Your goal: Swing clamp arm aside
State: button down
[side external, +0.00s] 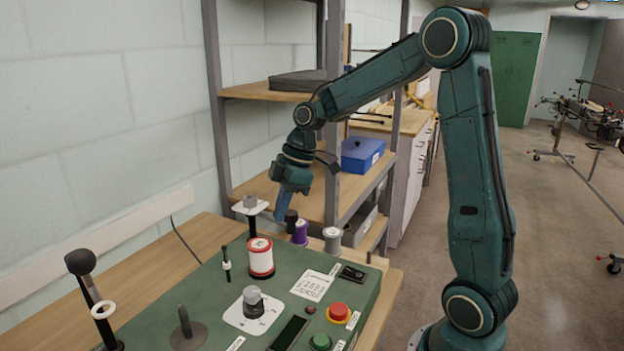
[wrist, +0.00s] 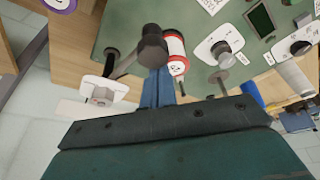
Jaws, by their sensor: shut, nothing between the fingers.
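In the wrist view, a dark arm, which looks like the clamp arm (wrist: 127,64), runs from a white plate with a grey block (wrist: 103,94) to a dark cylindrical knob (wrist: 152,40). In the side view, the knob (side external: 291,217) shows at my fingertips, and the plate with its block (side external: 250,205) sits on a black post to the left. My gripper (side external: 283,212) points down with its blue fingers shut and empty. In the wrist view, the fingers (wrist: 157,80) end just below the knob, very close to it; I cannot tell whether they touch. The arm is mostly hidden in the side view.
A red-and-white spool (side external: 261,258) stands near the arm on the green panel (side external: 215,290). A purple spool (side external: 300,233) and a grey spool (side external: 332,240) are at the panel's back right. Shelving (side external: 333,120) rises close behind my gripper.

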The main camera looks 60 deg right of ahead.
jog(key=shift+s+d+n+g+y, duration=0.1)
jog(key=shift+d+n+g+y, duration=0.1)
jog(key=shift+d+n, duration=0.85)
jog(key=shift+s+d+n+g+y, duration=0.15)
jog(key=shift+d+n, duration=0.4)
jog(key=shift+d, duration=0.9)
jog(key=shift+w, duration=0.1)
notch_tip(320, 180, up, 9)
jog(key=shift+a+r, duration=0.2)
jog(key=shift+a, duration=0.2)
